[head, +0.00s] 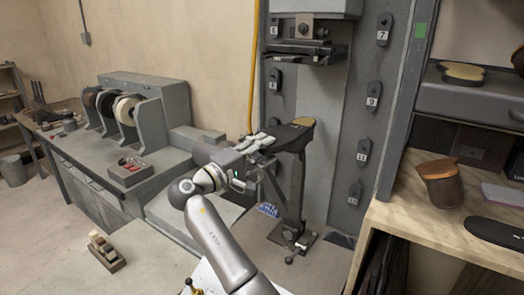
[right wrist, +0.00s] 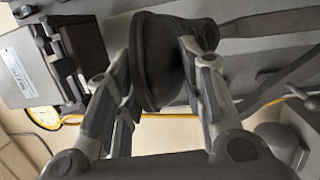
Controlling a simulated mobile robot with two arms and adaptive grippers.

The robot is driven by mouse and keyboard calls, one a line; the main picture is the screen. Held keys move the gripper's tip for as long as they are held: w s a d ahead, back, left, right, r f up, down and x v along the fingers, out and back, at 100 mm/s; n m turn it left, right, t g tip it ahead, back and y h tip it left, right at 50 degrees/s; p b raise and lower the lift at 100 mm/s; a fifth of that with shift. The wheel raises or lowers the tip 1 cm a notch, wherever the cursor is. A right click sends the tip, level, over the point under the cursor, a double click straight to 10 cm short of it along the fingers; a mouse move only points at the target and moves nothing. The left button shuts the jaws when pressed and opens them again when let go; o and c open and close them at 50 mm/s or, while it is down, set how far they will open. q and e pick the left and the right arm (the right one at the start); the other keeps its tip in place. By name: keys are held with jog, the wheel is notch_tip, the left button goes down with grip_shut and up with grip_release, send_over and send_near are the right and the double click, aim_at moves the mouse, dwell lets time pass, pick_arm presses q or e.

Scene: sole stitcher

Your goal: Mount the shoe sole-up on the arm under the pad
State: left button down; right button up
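The pad (head: 305,52) hangs above with a clear gap. My right gripper (head: 264,143) reaches it from the left. In the right wrist view the shoe (right wrist: 155,62) lies between the fingers of the right gripper (right wrist: 158,75), one on the sole side and one on the upper; they look closed on it. How fully the shoe sits on the arm is hidden. My left gripper is not in view.
A wooden bench (head: 420,225) at the right bears a brown shoe form (head: 441,182) and a dark sole (head: 495,231). Numbered forms hang on the panel behind. A grinding machine (head: 150,115) stands at the left. A yellow hose (head: 254,75) runs down the wall.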

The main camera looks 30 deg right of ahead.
jog(key=o, duration=0.4)
